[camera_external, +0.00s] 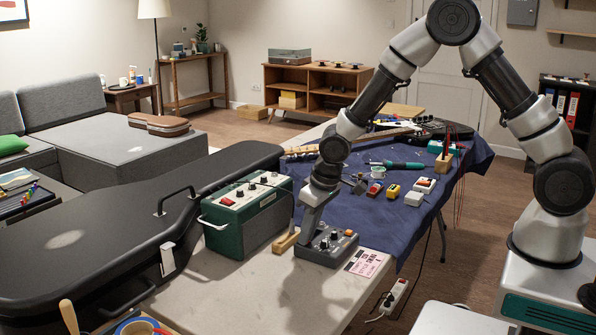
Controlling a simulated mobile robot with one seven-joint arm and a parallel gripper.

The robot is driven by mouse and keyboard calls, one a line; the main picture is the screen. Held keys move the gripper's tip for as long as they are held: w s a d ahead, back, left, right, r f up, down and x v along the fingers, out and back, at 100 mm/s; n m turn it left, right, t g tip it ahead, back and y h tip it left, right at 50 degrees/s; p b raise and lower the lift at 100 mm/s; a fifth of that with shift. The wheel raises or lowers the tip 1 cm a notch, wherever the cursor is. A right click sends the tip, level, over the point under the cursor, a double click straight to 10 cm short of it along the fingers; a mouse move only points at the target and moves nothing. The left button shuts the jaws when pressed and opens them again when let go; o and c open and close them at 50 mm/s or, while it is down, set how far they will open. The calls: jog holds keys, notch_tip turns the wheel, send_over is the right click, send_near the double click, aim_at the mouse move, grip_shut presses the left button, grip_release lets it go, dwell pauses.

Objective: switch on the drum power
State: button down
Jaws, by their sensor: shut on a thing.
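A grey box with black knobs and an orange button, which looks like the drum machine (331,247), sits on the pale front part of the table. My gripper (309,229) points down at its left rear side. It is shut on a small part there. The fingers hide that part, so I cannot make out the power switch or its position.
A green amplifier (246,214) with knobs stands just left of the grey box, with a wooden block (285,241) between them. A black guitar case (120,235) lies further left. Pedals (393,190) and tools lie on the blue cloth (345,217). A pink card (365,263) lies at right.

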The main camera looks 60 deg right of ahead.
aim_at(309, 245)
jog(key=shift+w+r+g+p, duration=0.25)
jog(key=shift+r+g+p, duration=0.25)
jog(key=shift+p, duration=0.2)
jog(key=shift+w+f+g+p, duration=0.15)
jog(key=shift+f+g+p, duration=0.3)
jog(key=shift+g, duration=0.35)
jog(key=c, duration=1.8)
grip_release()
jog(key=shift+o, duration=0.2)
jog(key=shift+r, duration=0.15)
notch_tip(309, 245, up, 17)
jog(key=s+p, duration=0.1)
jog(key=shift+s+r+p, duration=0.1)
jog(key=shift+r+p, duration=0.1)
jog(key=shift+p, duration=0.1)
